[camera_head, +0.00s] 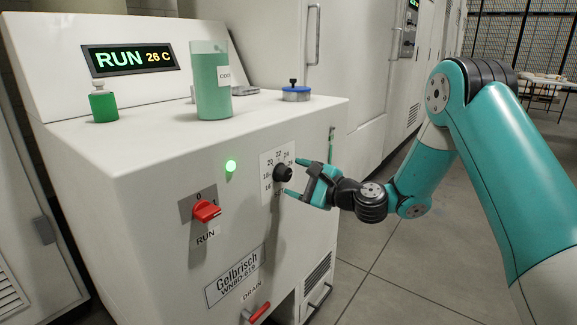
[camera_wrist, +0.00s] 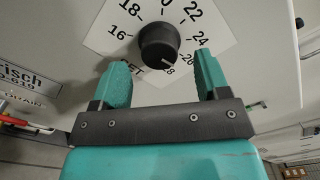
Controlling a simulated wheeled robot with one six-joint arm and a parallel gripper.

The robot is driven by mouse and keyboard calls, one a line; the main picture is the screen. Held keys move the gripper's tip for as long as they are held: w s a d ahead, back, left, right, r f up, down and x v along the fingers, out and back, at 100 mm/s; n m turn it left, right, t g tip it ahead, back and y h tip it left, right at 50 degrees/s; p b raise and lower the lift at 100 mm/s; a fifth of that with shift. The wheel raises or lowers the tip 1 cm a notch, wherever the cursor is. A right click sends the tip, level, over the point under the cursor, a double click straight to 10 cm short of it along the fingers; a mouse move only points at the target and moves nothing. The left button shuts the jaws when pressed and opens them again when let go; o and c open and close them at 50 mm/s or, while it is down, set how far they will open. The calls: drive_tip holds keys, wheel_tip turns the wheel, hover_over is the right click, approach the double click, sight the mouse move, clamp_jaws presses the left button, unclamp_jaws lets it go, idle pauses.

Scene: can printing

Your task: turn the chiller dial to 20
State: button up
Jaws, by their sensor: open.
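The chiller dial is a black round knob (camera_head: 283,173) on a white scale plate (camera_head: 267,190) on the front of the white chiller. In the wrist view the knob (camera_wrist: 158,45) has a pale pointer line that points down and slightly right, close to the 28 mark. The numbers 16, 18, 22, 24 and 26 also show there; 20 is partly cut off at the top edge. My gripper (camera_head: 297,177) is open in front of the dial. In the wrist view its teal fingers (camera_wrist: 161,60) stand on either side of the knob, with gaps visible.
The chiller display (camera_head: 130,57) reads RUN 26 C. A green light (camera_head: 231,166) and a red RUN switch (camera_head: 206,211) sit left of the dial. A red DRAIN handle (camera_head: 258,313) is below. A green-filled beaker (camera_head: 211,85) stands on top.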

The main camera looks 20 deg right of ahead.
sight(288, 175)
drive_tip(key=shift+x, duration=1.6)
drive_tip(key=shift+f, duration=0.1)
drive_tip(key=shift+c, duration=0.3)
drive_tip(key=c, duration=0.9)
